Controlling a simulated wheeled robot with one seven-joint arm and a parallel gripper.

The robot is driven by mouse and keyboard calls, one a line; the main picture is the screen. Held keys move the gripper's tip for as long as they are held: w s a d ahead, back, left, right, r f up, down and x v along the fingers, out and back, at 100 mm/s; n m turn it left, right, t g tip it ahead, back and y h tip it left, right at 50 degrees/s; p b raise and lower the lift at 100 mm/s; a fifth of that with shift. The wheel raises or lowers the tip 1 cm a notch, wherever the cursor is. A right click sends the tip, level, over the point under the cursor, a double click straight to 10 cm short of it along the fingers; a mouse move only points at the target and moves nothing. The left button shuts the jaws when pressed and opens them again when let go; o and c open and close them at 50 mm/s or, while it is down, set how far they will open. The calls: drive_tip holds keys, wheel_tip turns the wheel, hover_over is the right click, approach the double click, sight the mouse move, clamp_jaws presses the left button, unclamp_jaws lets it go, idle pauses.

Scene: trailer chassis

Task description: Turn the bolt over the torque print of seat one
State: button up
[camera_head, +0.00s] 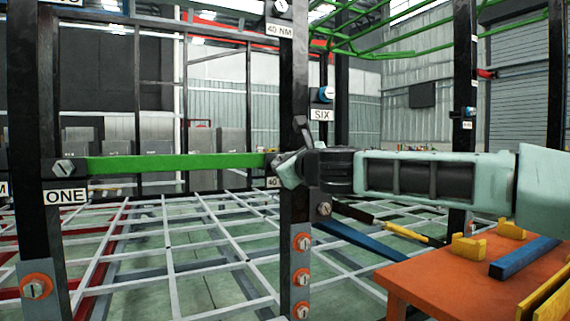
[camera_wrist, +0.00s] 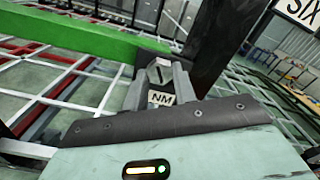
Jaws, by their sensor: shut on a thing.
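A green bar (camera_head: 170,164) runs between two dark posts. A sign ONE (camera_head: 66,197) is on the left post, under a slotted bolt (camera_head: 62,168) at the bar's left end. My gripper (camera_head: 284,165) is at the bar's right end. In the wrist view, my gripper (camera_wrist: 158,74) is shut on a slotted bolt (camera_wrist: 160,66), with one finger on each side. A print reading NM (camera_wrist: 160,98) shows below that bolt between the fingers. In the head view its "40" (camera_head: 273,182) shows, and my gripper hides the bolt.
A sign SIX (camera_head: 321,114) hangs on a post behind my gripper. Orange-ringed bolts (camera_head: 302,242) run down the right post. An orange table (camera_head: 440,285) with yellow blocks and a blue bar stands at lower right, below my arm.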

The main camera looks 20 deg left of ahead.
drive_tip(key=shift+f, duration=0.2)
drive_tip(key=o, duration=1)
drive_tip(key=shift+r, duration=0.1)
drive_tip(key=shift+s+d, duration=0.1)
drive_tip(key=b+v, duration=0.4)
drive_tip(key=v, duration=1.3)
drive_tip(key=shift+d, duration=0.15)
